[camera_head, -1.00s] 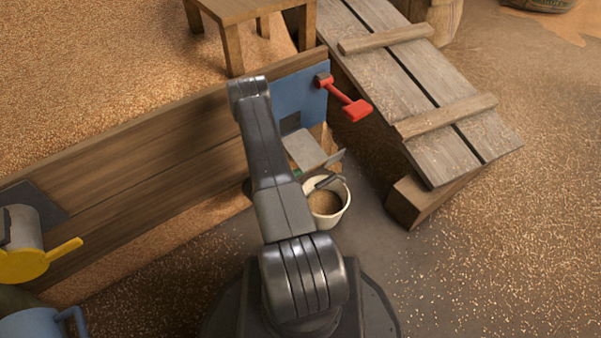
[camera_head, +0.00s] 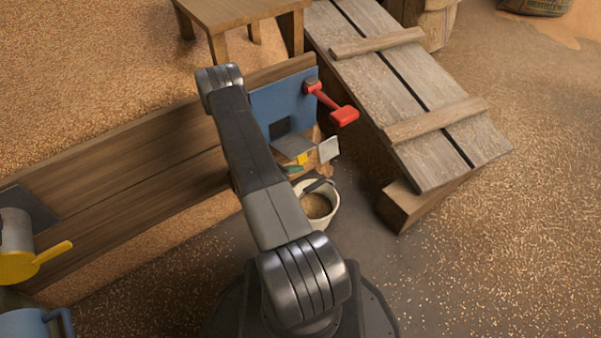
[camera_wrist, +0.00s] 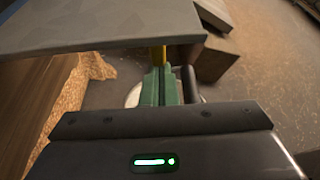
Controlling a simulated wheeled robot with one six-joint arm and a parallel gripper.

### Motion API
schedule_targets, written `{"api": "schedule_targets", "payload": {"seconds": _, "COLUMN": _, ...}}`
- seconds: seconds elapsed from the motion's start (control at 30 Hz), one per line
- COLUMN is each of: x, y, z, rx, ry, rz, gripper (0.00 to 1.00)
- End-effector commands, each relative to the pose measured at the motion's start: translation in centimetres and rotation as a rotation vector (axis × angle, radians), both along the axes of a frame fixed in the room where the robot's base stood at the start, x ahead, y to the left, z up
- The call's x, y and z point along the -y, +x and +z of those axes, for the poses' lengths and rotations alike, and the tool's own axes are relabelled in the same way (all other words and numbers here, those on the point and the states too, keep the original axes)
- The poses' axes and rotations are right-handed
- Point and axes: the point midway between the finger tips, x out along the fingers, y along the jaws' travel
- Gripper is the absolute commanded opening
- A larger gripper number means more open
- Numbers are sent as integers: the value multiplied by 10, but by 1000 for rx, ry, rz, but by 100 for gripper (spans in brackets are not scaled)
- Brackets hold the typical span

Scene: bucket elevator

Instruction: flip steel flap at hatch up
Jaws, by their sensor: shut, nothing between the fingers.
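The steel flap (camera_head: 293,143) is a grey plate jutting out below the dark opening of the blue hatch plate (camera_head: 285,103). In the wrist view the grey plate (camera_wrist: 100,28) fills the upper left, close to the camera. A yellow piece (camera_head: 302,159) shows at its outer edge. The green fingers of my gripper (camera_wrist: 160,85) are together and empty, just below the plate's edge and near the yellow piece. Whether they touch it I cannot tell. In the head view my arm hides part of this area.
A red lever (camera_head: 341,115) sticks out from the blue plate. A small pale plate (camera_head: 328,149) is right of the flap. A white bucket of grain (camera_head: 318,204) stands below. A plank ramp (camera_head: 425,110) lies to the right, and a yellow lever (camera_head: 50,254) is far left.

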Motion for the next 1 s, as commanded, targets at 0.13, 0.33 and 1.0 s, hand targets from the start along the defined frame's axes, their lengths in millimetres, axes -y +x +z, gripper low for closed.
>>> {"api": "schedule_targets", "payload": {"seconds": 0.13, "x": -10, "y": 1, "z": 23, "rx": -107, "ry": -80, "rz": 1, "gripper": 0}}
{"api": "schedule_targets", "payload": {"seconds": 0.33, "x": -15, "y": 4, "z": 49, "rx": -260, "ry": -191, "rz": -1, "gripper": 0}}
{"api": "schedule_targets", "payload": {"seconds": 1.0, "x": -35, "y": 32, "z": 115, "rx": -377, "ry": -276, "rz": 2, "gripper": 0}}
